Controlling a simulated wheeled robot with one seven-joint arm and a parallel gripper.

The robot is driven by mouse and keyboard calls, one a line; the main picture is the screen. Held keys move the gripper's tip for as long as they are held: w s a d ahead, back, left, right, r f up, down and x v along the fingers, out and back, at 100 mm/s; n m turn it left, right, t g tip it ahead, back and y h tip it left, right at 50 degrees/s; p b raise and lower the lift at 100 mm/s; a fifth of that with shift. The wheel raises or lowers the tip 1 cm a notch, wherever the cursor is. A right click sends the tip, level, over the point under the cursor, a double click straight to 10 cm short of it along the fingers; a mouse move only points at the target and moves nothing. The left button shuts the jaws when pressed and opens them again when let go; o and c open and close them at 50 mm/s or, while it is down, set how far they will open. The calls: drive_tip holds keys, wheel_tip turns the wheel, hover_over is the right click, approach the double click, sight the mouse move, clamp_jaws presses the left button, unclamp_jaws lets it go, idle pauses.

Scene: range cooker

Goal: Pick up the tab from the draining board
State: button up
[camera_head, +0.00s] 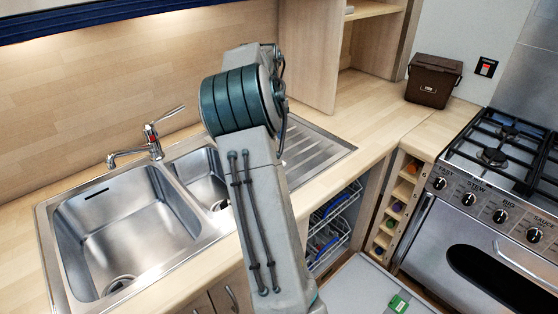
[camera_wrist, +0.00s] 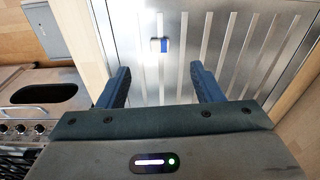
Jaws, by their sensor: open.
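The tab (camera_wrist: 161,45) is a small white and blue block lying on the ridged steel draining board (camera_wrist: 222,45) in the wrist view. My gripper (camera_wrist: 160,68) is open and empty, with its two blue fingers spread to either side. The tab lies just beyond the fingertips, roughly midway between them, and nothing touches it. In the head view, the draining board (camera_head: 322,150) is partly covered by my arm, which hides the tab and my gripper.
The sink (camera_head: 130,225) and tap (camera_head: 151,140) are left of my arm. A brown bin (camera_head: 433,80) stands on the worktop at the back right, beside the range cooker (camera_head: 480,225). Below the counter are dish racks (camera_head: 330,235) and a grey panel with a green packet (camera_head: 398,303).

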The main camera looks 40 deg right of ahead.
drive_tip(key=shift+m, duration=0.4)
drive_tip(key=d+f, duration=0.1)
drive_tip(key=f, duration=0.2)
drive_tip(key=d+f, duration=0.1)
drive_tip(key=f, duration=0.2)
drive_tip(key=w+d+f+p, duration=0.1)
drive_tip(key=f, duration=0.2)
drive_tip(key=shift+s+d+f+p, duration=0.15)
drive_tip(key=shift+f+p, duration=0.2)
drive_tip(key=shift+f, duration=0.95)
drive_tip(key=shift+s+d+f+p, duration=0.15)
drive_tip(key=shift+f+p, duration=0.15)
drive_tip(key=shift+f, duration=1)
drive_tip(key=shift+w, duration=0.1)
drive_tip(key=c, duration=1.1)
